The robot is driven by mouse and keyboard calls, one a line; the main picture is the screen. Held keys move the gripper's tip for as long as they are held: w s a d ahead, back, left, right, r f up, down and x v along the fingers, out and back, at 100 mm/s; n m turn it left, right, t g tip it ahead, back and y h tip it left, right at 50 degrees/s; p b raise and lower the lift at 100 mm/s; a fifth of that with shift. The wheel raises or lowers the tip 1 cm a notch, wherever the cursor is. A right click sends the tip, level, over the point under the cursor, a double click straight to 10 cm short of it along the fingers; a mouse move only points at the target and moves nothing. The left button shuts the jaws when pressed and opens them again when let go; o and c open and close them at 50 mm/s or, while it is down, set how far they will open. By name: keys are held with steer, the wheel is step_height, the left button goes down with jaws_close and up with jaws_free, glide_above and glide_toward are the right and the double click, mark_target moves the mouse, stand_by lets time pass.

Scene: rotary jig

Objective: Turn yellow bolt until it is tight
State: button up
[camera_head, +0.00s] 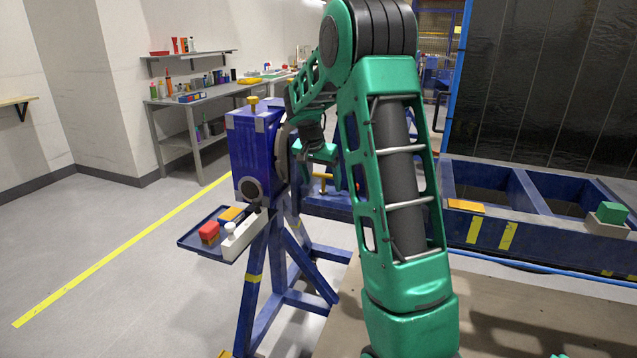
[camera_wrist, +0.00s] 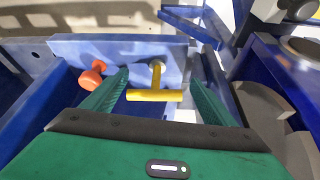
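The yellow bolt (camera_wrist: 155,94) has a T-shaped handle and sits in a blue bar (camera_wrist: 118,50) in the wrist view. Its crossbar lies sideways between my fingers. My gripper (camera_wrist: 162,68) is open, one green finger on each side of the bolt, and holds nothing. Small gaps seem to show at the crossbar's ends; I cannot tell whether a finger touches it. In the head view a yellow T-handle (camera_head: 323,178) shows just below my gripper (camera_head: 318,153), partly hidden by my arm.
A red-orange bolt (camera_wrist: 92,74) sits left of the left finger. A dark blue jig (camera_head: 252,150) with a grey disc stands left of my arm, with a small tray (camera_head: 195,240) of coloured blocks below. A long blue frame (camera_head: 540,222) runs right.

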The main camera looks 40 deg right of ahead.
steer(key=v, duration=1)
steer(key=shift+a+r, duration=0.15)
steer(key=shift+r, duration=0.2)
steer(key=s+a+f+n+y, duration=0.1)
steer(key=s+a, duration=0.4)
steer(key=s, duration=0.7)
steer(key=s+a+f+n+g+y, duration=0.1)
steer(key=s+a+f+n+y, duration=0.1)
steer(key=s, duration=1.1)
steer(key=s+a+f+n+y, duration=0.1)
steer(key=s+a+f+n, duration=0.3)
steer(key=s+a, duration=0.4)
steer(key=s+f, duration=0.1)
steer(key=s, duration=0.4)
steer(key=shift+a+f+g, duration=0.3)
steer(key=shift+f+g, duration=0.05)
steer(key=shift+g, duration=0.05)
steer(key=shift+s, duration=0.1)
